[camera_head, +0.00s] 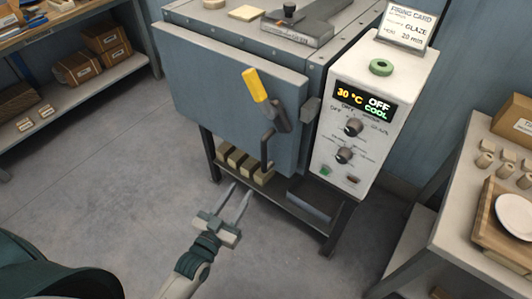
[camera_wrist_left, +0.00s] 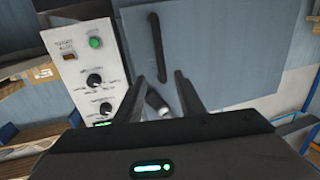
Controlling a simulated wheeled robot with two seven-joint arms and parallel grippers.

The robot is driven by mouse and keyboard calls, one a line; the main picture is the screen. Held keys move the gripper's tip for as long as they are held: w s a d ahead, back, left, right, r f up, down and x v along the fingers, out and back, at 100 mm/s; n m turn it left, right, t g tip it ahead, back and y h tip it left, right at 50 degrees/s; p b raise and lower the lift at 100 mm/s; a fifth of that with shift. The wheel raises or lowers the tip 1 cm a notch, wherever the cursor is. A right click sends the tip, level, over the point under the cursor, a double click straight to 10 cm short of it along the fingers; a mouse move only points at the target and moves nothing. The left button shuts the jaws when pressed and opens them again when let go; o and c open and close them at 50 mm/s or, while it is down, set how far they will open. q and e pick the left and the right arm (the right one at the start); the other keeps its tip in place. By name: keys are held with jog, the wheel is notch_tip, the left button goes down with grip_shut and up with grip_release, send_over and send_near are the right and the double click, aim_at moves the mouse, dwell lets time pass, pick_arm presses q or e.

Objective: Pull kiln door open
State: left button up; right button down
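The kiln door (camera_head: 215,85) is a grey-blue panel on the kiln's front and looks shut. It fills the middle of the left wrist view (camera_wrist_left: 210,50). A latch lever with a yellow grip (camera_head: 255,86) sits on its right part, the grip pointing up and slightly left. A dark bar handle (camera_head: 266,148) is below the lever; a dark bar also shows in the left wrist view (camera_wrist_left: 157,48). My left gripper (camera_head: 240,189) is open and empty, below and in front of the door, apart from the bar. My right gripper is not in view.
The control panel (camera_head: 361,130) right of the door reads 30 °C, OFF, COOL. Several blocks (camera_head: 243,163) lie on the stand's shelf under the kiln. A table (camera_head: 455,215) stands at right, shelving (camera_head: 80,98) at left. The floor (camera_head: 100,180) before the kiln is clear.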

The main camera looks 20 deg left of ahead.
aim_at(263, 156)
pick_arm(q)
jog(key=shift+w, duration=0.15)
jog(key=w+p, duration=0.1)
jog(key=w, duration=0.4)
jog(key=w+d+p, duration=0.1)
jog(key=w, duration=0.4)
jog(key=w+d+p, duration=0.1)
jog(key=w, duration=0.4)
jog(key=shift+d+p, duration=0.15)
jog(key=shift+p, duration=0.25)
jog(key=shift+w+d+f, duration=0.1)
jog(key=shift+w+d, duration=0.05)
jog(key=shift+w, duration=0.75)
grip_shut()
